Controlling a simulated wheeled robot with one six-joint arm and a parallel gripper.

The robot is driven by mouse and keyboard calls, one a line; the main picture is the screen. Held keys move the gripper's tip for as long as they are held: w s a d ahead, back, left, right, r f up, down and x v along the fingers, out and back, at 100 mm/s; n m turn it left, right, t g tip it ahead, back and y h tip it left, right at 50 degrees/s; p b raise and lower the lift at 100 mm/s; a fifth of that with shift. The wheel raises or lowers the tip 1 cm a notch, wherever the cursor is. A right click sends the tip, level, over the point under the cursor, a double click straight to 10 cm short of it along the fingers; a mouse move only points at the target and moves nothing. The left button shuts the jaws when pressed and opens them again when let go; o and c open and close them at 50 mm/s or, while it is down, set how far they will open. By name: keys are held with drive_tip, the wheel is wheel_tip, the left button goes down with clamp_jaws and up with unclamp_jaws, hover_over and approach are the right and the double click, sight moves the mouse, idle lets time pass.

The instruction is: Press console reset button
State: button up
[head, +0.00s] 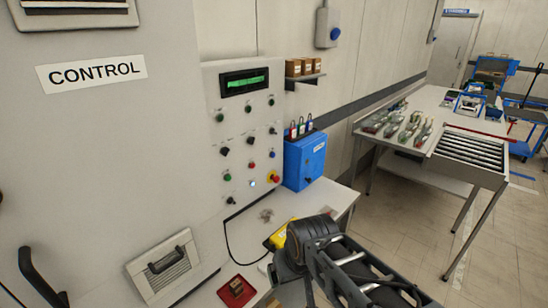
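The console (212,120) is a pale grey panel with a green-lit display (244,82) at its top. Below the display are rows of small knobs and buttons, mostly black, green and red. A small blue-white lit button (253,184) sits low on the panel. Just right of it is a red mushroom button on a yellow base (274,178). Labels are too small to read, so I cannot tell which one is reset. My arm shows at the bottom, in front of and below the panel, apart from the buttons. My gripper's fingers do not show.
A grey cabinet marked CONTROL (95,72) stands at the left. A blue box (304,160) is right of the console. A bench below holds a yellow device (281,235) and a red tray (249,289). A table with a roller section (470,150) stands at the right.

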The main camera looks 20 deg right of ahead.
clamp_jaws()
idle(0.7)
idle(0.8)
